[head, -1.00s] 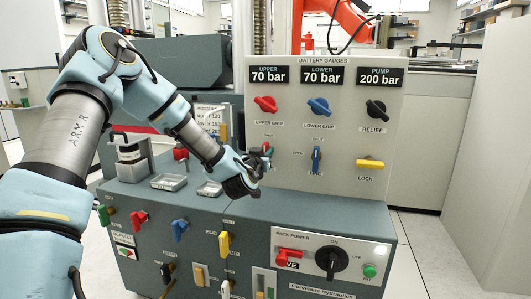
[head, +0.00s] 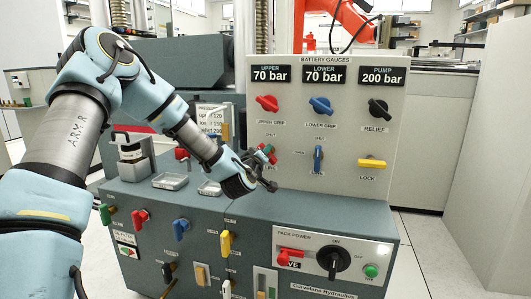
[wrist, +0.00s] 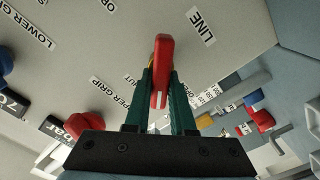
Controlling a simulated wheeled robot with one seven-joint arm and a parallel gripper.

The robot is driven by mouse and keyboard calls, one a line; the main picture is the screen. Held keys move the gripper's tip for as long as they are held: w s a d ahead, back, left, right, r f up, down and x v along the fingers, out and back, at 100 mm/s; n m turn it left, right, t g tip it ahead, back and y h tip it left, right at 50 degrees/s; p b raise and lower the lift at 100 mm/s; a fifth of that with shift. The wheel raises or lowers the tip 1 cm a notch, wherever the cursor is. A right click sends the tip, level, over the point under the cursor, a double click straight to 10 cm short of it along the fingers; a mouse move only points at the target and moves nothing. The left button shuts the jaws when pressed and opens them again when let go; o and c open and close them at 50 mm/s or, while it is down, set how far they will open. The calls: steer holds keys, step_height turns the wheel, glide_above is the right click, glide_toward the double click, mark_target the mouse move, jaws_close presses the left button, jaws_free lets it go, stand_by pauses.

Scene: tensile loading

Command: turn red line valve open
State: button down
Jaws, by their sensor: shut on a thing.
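The red line valve handle (wrist: 161,62) stands between the two green fingers of my gripper (wrist: 159,90) in the wrist view, and the fingers are shut on it. The LINE label (wrist: 201,27) is on the panel beside it. In the head view the red handle (head: 268,149) is small, at the lower left of the gauge panel (head: 290,110), under the UPPER GRIP valve (head: 267,103). My gripper (head: 262,157) reaches it from below left and partly hides it. The printed labels lie at a slant to the handle in the wrist view.
A blue lever (head: 318,158) stands to the right of the line valve, with a yellow LOCK lever (head: 372,163) beyond. The grey console (head: 300,208) below carries more levers and a black power knob (head: 333,260). Small metal trays (head: 170,181) lie on its top.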

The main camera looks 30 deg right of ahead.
steer(key=n, duration=0.4)
steer(key=shift+w+a+f+n, duration=0.1)
steer(key=shift+a+f+n, duration=0.05)
steer(key=shift+f+n, duration=0.35)
steer(key=shift+n, duration=2.1)
steer(key=c, duration=0.8)
jaws_free()
steer(key=shift+o, duration=0.2)
steer(key=p+v, duration=0.1)
steer(key=v, duration=0.9)
steer(key=shift+s+a, duration=0.3)
